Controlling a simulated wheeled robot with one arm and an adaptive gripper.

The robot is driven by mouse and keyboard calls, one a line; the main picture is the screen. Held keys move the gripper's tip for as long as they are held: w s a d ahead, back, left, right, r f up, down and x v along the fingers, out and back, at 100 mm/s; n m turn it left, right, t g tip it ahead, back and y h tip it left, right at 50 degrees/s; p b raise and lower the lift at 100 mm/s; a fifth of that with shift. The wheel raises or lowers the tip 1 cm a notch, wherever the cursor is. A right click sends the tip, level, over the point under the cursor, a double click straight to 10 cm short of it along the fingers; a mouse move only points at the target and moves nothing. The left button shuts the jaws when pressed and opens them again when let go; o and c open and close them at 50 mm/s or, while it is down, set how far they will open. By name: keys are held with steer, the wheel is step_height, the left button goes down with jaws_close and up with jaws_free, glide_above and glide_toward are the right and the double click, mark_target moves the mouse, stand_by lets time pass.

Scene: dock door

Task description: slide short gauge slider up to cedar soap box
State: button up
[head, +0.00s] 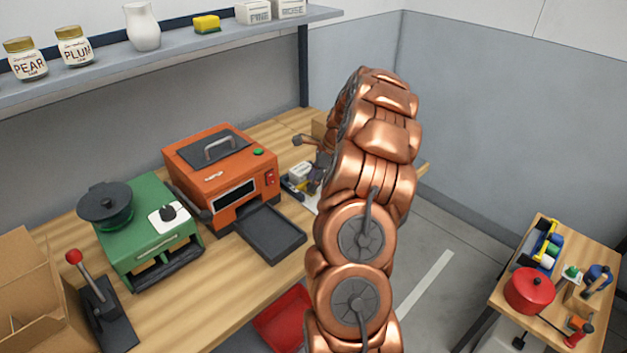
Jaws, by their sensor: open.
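My gripper (317,180) is at the back right of the workbench, partly hidden behind my copper arm. It is open, and its dark fingers are close to a small white box (300,172). The box sits among small dark, blue and yellow parts on the bench; its label is too small to read, so I cannot tell whether it is the cedar soap box. I cannot clearly make out the short gauge slider. Whether my fingers touch anything there is not clear.
An orange machine (222,168) with a dark tray (270,234) stands left of my gripper. A green machine (140,232), a red-knobbed lever (98,300) and a cardboard box (30,290) are farther left. The shelf (150,62) holds jars and two labelled boxes. A side table (545,325) stands right.

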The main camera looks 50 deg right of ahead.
steer(key=v, duration=1.2)
steer(key=shift+w, duration=0.1)
stand_by(0.4)
